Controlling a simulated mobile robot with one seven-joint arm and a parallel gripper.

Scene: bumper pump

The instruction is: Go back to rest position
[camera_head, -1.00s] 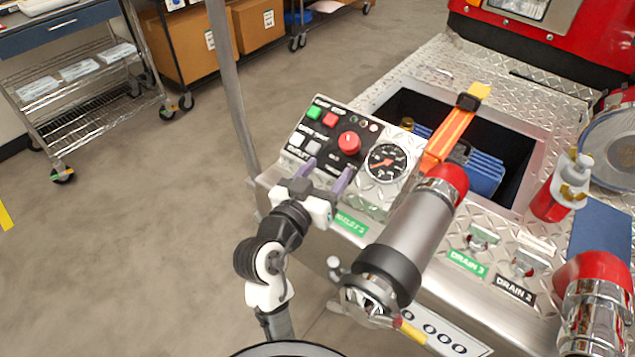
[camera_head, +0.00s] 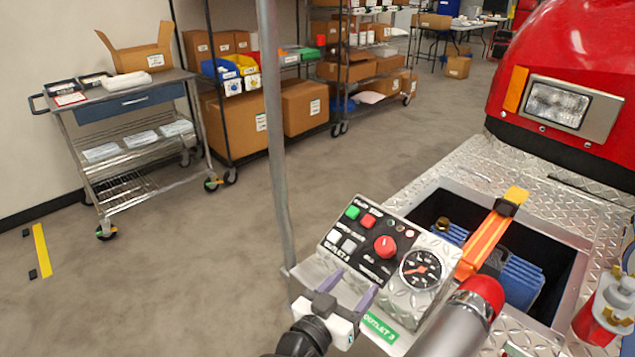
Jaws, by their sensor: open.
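My gripper (camera_head: 345,298) is at the lower middle of the head view, with its two purple fingers apart and nothing between them. It is just in front of the control panel (camera_head: 373,250), at its lower edge. The panel carries green, red and white buttons, a large red knob (camera_head: 385,246) and a round black gauge (camera_head: 421,269). Whether the fingers touch the panel cannot be told. Most of my arm is below the picture.
A red-capped metal pipe (camera_head: 468,315) stands right of my gripper. An open bin (camera_head: 571,255) with an orange strap (camera_head: 487,244) lies behind it. A grey pole (camera_head: 273,130) rises on the left. A steel cart (camera_head: 130,150) and shelves stand farther back. The floor between is clear.

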